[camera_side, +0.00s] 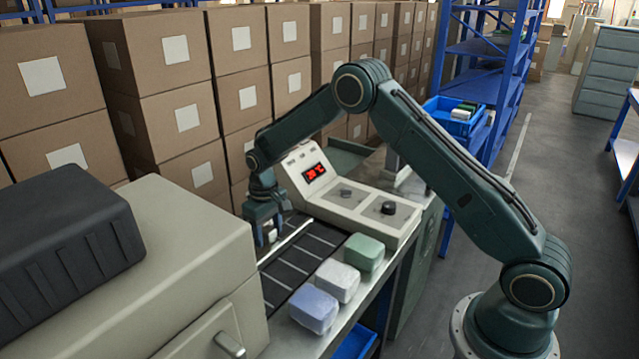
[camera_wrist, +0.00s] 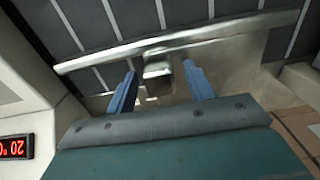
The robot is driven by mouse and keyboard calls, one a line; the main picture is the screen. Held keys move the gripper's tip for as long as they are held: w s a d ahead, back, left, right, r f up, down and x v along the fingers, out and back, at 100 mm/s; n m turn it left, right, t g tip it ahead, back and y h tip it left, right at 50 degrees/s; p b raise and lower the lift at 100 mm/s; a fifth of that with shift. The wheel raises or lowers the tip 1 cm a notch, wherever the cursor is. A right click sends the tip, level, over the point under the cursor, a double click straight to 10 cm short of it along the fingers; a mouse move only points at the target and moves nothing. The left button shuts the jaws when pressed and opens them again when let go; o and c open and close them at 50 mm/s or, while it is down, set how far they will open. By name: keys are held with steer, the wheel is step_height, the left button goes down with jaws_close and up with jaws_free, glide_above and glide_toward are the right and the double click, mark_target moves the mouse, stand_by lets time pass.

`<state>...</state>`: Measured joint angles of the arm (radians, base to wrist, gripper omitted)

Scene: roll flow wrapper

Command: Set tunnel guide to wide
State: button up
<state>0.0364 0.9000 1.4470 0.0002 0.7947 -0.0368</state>
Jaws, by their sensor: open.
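The tunnel guide looks like a pale metal rail (camera_side: 287,243) running along the dark slatted conveyor. It also crosses the upper part of the wrist view (camera_wrist: 110,54). A small grey metal block (camera_wrist: 157,70), apparently the guide's handle, adjoins the rail on its near side. My gripper (camera_side: 267,238) is low at the far side of the belt, by the rail. In the wrist view my gripper (camera_wrist: 160,84) is open, with one blue finger on each side of the block. Gaps show on both sides, so the block is not gripped. The guide's scale or end stops cannot be made out.
Green (camera_side: 364,252), white (camera_side: 338,280) and blue (camera_side: 314,309) packs sit along the belt's near side. A beige machine housing (camera_side: 190,260) stands at left; stacked cartons (camera_side: 175,105) fill the back.

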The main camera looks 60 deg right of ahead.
jaws_close()
steer(key=shift+w, duration=3.25)
jaws_free()
steer(key=shift+r, duration=0.1)
step_height(320, 180, up, 14)
steer(key=shift+f, duration=0.25)
